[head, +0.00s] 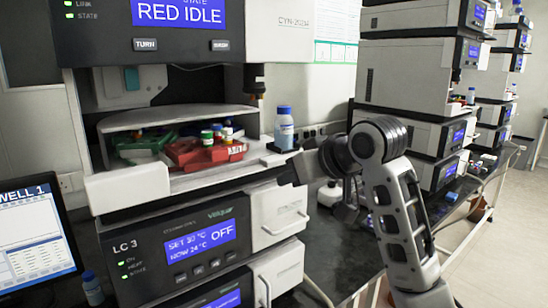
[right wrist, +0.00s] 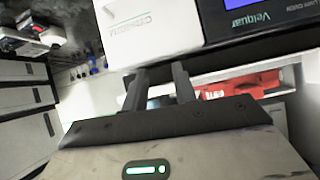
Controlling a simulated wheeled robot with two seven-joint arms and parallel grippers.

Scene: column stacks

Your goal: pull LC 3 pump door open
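The LC 3 stack (head: 150,255) stands at the left. Its LC 3 module has a dark front with a blue display and a white panel (head: 278,214) at its right. Below, partly cut off, is another white door (head: 278,270) with an upright bar handle (head: 265,290); I cannot read whether it is the pump door. Both look closed. My right gripper (head: 290,173) is above and right of these doors, near the open sample compartment. In the right wrist view its two dark fingers (right wrist: 158,88) are apart, with nothing visibly held. My left gripper is not in view.
The open compartment holds red and green vial trays (head: 205,152); a red tray also shows in the right wrist view (right wrist: 230,90). A blue-capped bottle (head: 284,130) stands behind my gripper. A monitor (head: 35,240) is at left, more stacks (head: 410,80) at right.

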